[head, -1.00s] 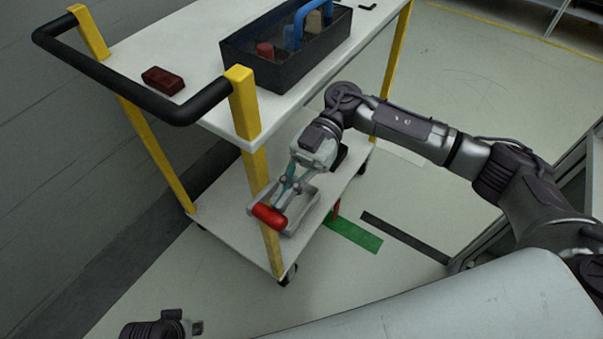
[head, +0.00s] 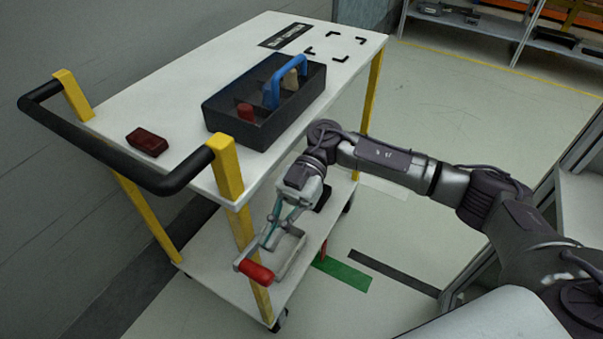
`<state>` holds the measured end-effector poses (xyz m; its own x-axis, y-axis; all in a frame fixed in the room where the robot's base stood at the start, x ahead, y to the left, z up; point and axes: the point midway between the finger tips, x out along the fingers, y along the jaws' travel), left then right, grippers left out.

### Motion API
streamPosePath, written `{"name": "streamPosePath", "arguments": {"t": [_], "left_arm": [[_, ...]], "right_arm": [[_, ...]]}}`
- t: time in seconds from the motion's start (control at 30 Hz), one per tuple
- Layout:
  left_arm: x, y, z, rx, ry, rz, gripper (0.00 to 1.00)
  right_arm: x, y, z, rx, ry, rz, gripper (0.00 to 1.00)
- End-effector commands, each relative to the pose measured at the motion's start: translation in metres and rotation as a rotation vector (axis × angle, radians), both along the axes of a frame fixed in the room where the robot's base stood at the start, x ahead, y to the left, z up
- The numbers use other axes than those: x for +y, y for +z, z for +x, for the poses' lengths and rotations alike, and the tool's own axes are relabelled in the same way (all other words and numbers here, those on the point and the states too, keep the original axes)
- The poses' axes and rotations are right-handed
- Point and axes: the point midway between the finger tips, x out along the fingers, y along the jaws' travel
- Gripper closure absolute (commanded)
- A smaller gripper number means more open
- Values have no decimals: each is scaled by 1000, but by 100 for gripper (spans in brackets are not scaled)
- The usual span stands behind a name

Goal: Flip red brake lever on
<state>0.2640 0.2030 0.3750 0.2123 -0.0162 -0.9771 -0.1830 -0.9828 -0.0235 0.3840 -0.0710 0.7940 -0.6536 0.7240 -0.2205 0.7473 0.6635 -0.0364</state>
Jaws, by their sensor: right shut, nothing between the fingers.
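The red brake lever's grip (head: 257,272) is a short rounded red bar low on the near end of the cart, in front of the yellow corner post. It joins a grey U-shaped frame (head: 298,250) at the lower shelf. My right gripper (head: 266,243) points down over this frame, just above and behind the red grip. Its fingers are shut and hold nothing. Whether the fingertips touch the frame or the grip, I cannot tell. My left gripper is not in view.
The cart's white top (head: 185,85) carries a dark divided tote (head: 235,133) with a blue handle, and a dark red box (head: 147,142). A black push handle (head: 110,160) juts out at the near end. A green floor strip (head: 343,275) lies right of the cart.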

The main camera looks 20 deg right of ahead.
Motion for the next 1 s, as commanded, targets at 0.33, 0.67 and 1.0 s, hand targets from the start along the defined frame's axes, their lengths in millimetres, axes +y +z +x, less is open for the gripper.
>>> {"name": "streamPosePath", "arguments": {"t": [0.33,0.67,1.0], "left_arm": [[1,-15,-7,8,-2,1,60],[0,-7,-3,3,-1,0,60],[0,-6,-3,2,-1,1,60]], "right_arm": [[-46,16,42,-3,-9,-2,100],[-74,24,67,-2,-5,-1,100],[-76,25,68,-2,-4,-1,100]]}}
